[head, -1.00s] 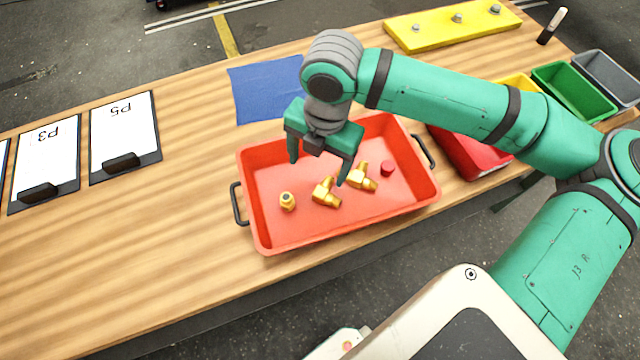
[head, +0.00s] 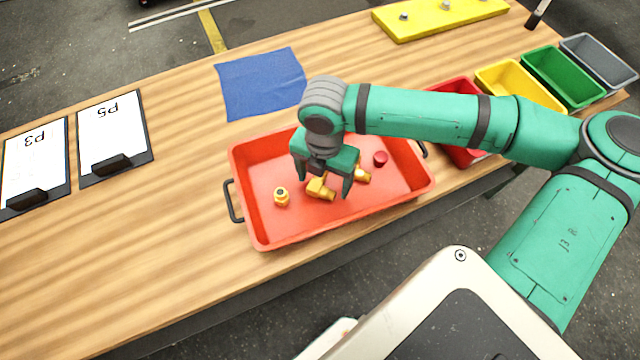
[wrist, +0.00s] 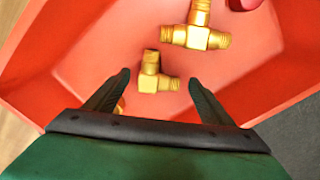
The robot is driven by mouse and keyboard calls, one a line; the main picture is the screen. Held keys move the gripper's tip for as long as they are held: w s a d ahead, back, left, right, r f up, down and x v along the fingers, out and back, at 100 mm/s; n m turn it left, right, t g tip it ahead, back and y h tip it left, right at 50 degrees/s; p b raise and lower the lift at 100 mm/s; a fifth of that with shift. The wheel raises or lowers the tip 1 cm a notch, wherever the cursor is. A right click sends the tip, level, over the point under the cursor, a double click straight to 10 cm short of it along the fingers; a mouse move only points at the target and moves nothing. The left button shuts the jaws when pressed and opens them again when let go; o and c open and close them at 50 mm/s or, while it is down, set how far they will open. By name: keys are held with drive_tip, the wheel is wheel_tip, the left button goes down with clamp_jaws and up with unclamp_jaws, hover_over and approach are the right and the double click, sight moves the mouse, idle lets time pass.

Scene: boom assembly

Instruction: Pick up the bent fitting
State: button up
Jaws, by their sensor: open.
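The bent fitting (head: 319,188), a brass L-shaped elbow, lies on the floor of the red tray (head: 262,240). It also shows in the wrist view (wrist: 152,78), between and slightly beyond the two fingers. My gripper (head: 325,184) is open and empty, pointing down into the tray above the bent fitting. In the wrist view my gripper (wrist: 159,79) has one finger on each side of the fitting, with gaps on both sides. The exact height above it is hard to tell.
A brass tee fitting (wrist: 198,34) lies close to the elbow, partly hidden by my gripper in the head view. A short brass fitting (head: 281,197) stands left, and a red cap (head: 380,158) lies right. The tray walls surround them. A blue cloth (head: 262,82) lies behind.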

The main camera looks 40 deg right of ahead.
drive_tip(key=shift+f, duration=0.75)
drive_tip(key=shift+c, duration=0.6)
drive_tip(key=c, duration=1.2)
drive_tip(key=shift+o, duration=0.2)
drive_tip(key=shift+r, duration=0.1)
